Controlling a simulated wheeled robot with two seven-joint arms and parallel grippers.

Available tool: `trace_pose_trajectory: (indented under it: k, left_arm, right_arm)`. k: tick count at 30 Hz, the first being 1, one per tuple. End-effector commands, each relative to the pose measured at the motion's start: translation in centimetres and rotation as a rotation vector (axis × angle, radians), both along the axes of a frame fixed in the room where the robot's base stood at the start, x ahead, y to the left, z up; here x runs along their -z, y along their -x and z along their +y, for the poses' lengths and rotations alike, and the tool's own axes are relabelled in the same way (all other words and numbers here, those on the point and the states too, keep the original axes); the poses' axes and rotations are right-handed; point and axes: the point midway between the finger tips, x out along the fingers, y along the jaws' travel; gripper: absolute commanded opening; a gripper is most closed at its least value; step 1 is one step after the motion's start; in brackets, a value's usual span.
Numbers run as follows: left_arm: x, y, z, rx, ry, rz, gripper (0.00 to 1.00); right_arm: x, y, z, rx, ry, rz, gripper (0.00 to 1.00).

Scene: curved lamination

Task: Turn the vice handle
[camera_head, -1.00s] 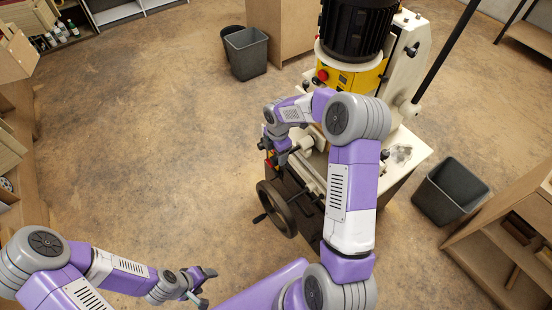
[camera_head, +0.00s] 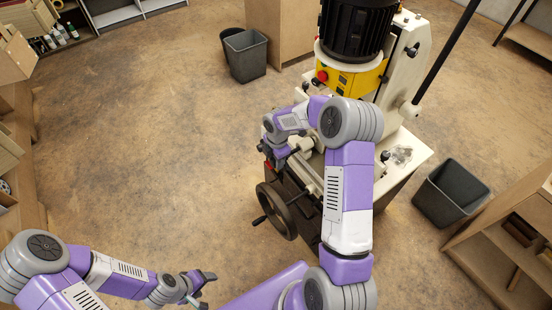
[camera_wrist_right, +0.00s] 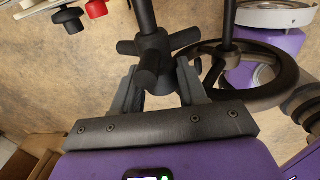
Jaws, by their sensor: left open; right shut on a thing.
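The vice handle (camera_wrist_right: 155,46) is a dark hub with several thick bars, seen in the right wrist view. My right gripper (camera_wrist_right: 160,85) is shut on one of its bars, with a finger on each side. In the head view my right gripper (camera_head: 277,162) is at the front left of the machine, and my own wrist largely hides the handle there. My left gripper (camera_head: 203,286) is open and empty, low over the floor at the bottom left, away from the machine.
A black handwheel (camera_head: 277,211) is on the machine's front below my right gripper; it also shows in the right wrist view (camera_wrist_right: 284,88). The yellow control box (camera_head: 350,77) is above the machine table. Bins (camera_head: 245,54) (camera_head: 451,191) stand on either side. The floor at left is clear.

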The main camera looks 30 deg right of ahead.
Motion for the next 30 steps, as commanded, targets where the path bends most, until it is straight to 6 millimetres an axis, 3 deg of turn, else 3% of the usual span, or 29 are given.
trace_pose_trajectory:
  k: [11, 24, 30]
  left_arm:
    - [1.8, 0.0, 0.0, 0.0, 0.0, 0.0, 0.67]
    - [8.5, 0.0, 0.0, 0.0, 0.0, 0.0, 0.67]
    - [10.5, 0.0, 0.0, 0.0, 0.0, 0.0, 0.67]
  right_arm:
    - [0.3, 0.3, -0.1, 0.001, -0.008, -0.095, 0.11]
    - [0.9, 1.0, 0.0, 0.0, -0.038, -0.466, 0.11]
    - [0.9, 1.2, 0.3, -0.004, -0.054, -0.626, 0.12]
